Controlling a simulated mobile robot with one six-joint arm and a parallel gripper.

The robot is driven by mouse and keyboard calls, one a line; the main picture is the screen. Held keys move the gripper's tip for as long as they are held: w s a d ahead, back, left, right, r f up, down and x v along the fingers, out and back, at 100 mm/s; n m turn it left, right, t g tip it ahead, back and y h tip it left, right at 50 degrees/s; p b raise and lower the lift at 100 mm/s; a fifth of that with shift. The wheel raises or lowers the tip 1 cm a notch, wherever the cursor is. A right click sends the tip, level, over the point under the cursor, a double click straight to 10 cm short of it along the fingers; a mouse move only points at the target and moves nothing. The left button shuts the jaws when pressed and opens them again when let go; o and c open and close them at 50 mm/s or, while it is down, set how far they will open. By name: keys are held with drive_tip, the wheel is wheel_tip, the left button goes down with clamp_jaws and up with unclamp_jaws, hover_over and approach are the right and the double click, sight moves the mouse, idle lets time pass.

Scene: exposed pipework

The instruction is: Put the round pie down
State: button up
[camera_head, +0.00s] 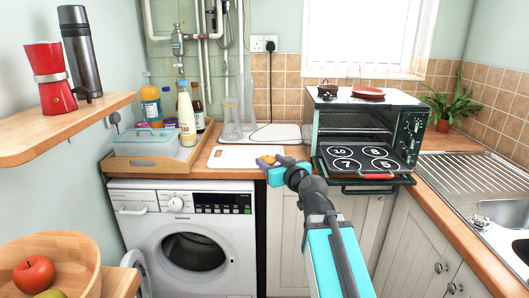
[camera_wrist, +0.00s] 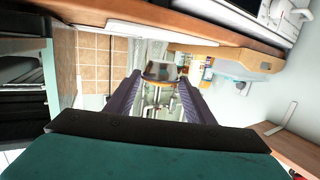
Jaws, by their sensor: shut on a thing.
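My gripper (camera_head: 270,162) reaches over the front edge of the counter, beside the right end of a white board (camera_head: 232,158). Its purple fingers are shut on a small brownish thing, taken to be the round pie (camera_head: 267,160), mostly hidden by the fingers in the head view. In the wrist view the pie (camera_wrist: 161,70) shows between the tips of my gripper (camera_wrist: 160,80). I cannot tell whether the pie touches the board or hangs just above it.
A toaster oven (camera_head: 365,125) stands to the right, its door (camera_head: 360,180) down with numbered circles on it. A red dish (camera_head: 368,92) and a small pot (camera_head: 327,90) sit on top. A wooden tray (camera_head: 185,160) with bottles and a tub is left. Clear vases (camera_head: 231,120) stand behind.

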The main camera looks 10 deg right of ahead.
drive_tip(key=shift+w+r+p, duration=0.1)
drive_tip(key=shift+w+p, duration=0.05)
drive_tip(key=shift+p, duration=0.4)
drive_tip(key=shift+w+d+p+x, duration=0.15)
drive_tip(key=shift+d+x, duration=0.4)
drive_tip(key=shift+x, duration=1.65)
drive_tip(key=shift+w+d+p+x, duration=0.1)
drive_tip(key=shift+d+x, duration=0.4)
drive_tip(key=shift+x, duration=1.7)
drive_tip(key=shift+w+d+p+x, duration=0.15)
drive_tip(key=shift+d+x, duration=0.4)
drive_tip(key=shift+x, duration=1.65)
drive_tip(key=shift+f, duration=1.7)
drive_tip(key=shift+f, duration=0.15)
drive_tip(key=o, duration=1.1)
drive_tip(key=shift+r, duration=0.2)
drive_tip(key=b+v, duration=0.1)
drive_tip(key=v, duration=1.1)
